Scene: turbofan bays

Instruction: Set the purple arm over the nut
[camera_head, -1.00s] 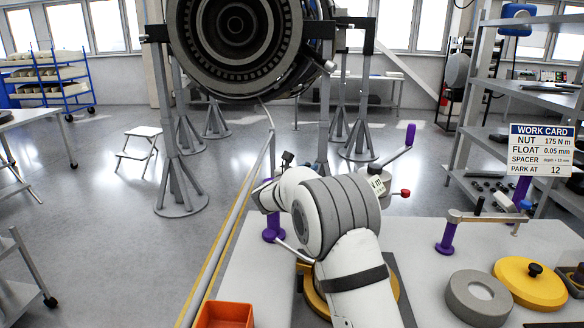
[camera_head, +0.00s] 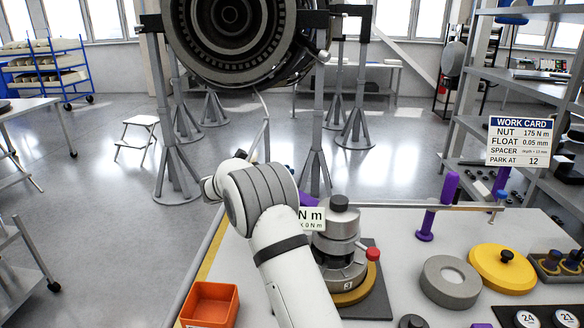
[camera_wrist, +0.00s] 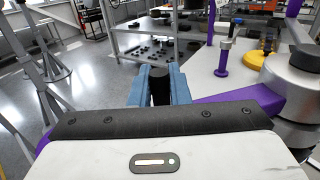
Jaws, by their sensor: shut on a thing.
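In the wrist view my gripper (camera_wrist: 159,88) has its blue jaws shut on a dark upright grip. A purple arm (camera_wrist: 245,98) runs from behind my wrist toward a silver stacked tool (camera_wrist: 292,75) at the right. Its link to the dark grip is hidden. In the head view the silver stack (camera_head: 340,240) has a black knob on top and a red knob at its side, on a yellow ring. A little purple (camera_head: 283,172) shows behind my arm, which hides the gripper there. I cannot make out the nut.
A purple post (camera_head: 426,225) with a long bar stands at the back of the bench. A grey ring (camera_head: 449,281), yellow lid (camera_head: 502,268) and orange bin (camera_head: 209,304) lie on the bench. The work card (camera_head: 519,141) hangs at right. The engine (camera_head: 240,35) stands beyond.

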